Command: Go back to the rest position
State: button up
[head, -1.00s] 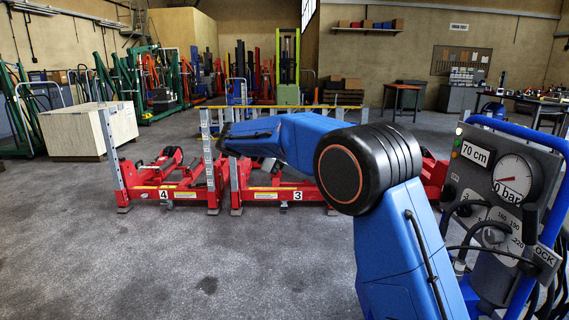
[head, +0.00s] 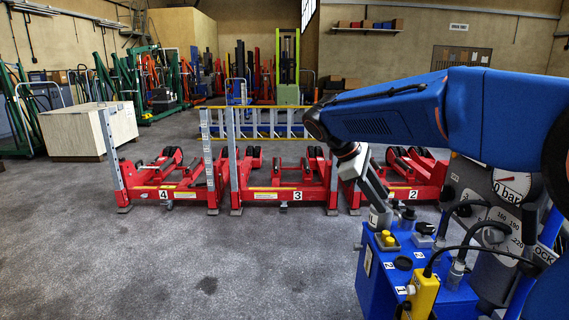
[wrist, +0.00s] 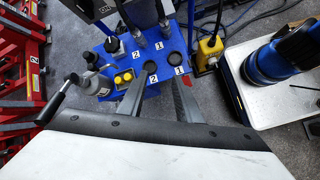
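My gripper (head: 376,192) hangs from my blue arm over the blue control trolley (head: 370,265) at the right of the head view. In the wrist view my gripper (wrist: 160,85) shows two grey fingers apart, with nothing visible between them. Under them is the blue panel (wrist: 122,57) with labels 1 and 2, yellow buttons (wrist: 123,77) and black knobs or sockets. A lever with a black handle (wrist: 52,103) stands left of the fingers, apart from them. My arm hides part of the trolley's gauge board (head: 500,215).
Red jacks marked 4 (head: 165,190), 3 (head: 290,190) and 2 (head: 410,190) stand in a row left of and behind the trolley. A yellow box (head: 424,292) with a cable sits at the trolley's front. The grey floor at left front is clear.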

jog(key=s+d+f+m+t+y, duration=0.1)
jog(key=s+f+m, duration=0.3)
jog(key=s, duration=0.5)
jog(key=s+d+f+m+t+y, duration=0.2)
jog(key=s+f+m+y, duration=0.1)
jog(key=s, duration=0.6)
jog(key=s+d+f+m+t+y, duration=0.1)
jog(key=s+f+m+y, duration=0.2)
jog(key=s, duration=0.7)
notch_tip(320, 180, down, 4)
jog(key=shift+d+f+m+t, duration=0.2)
jog(key=shift+d+m+t, duration=0.1)
jog(key=shift+m, duration=0.9)
jog(key=shift+a, duration=0.15)
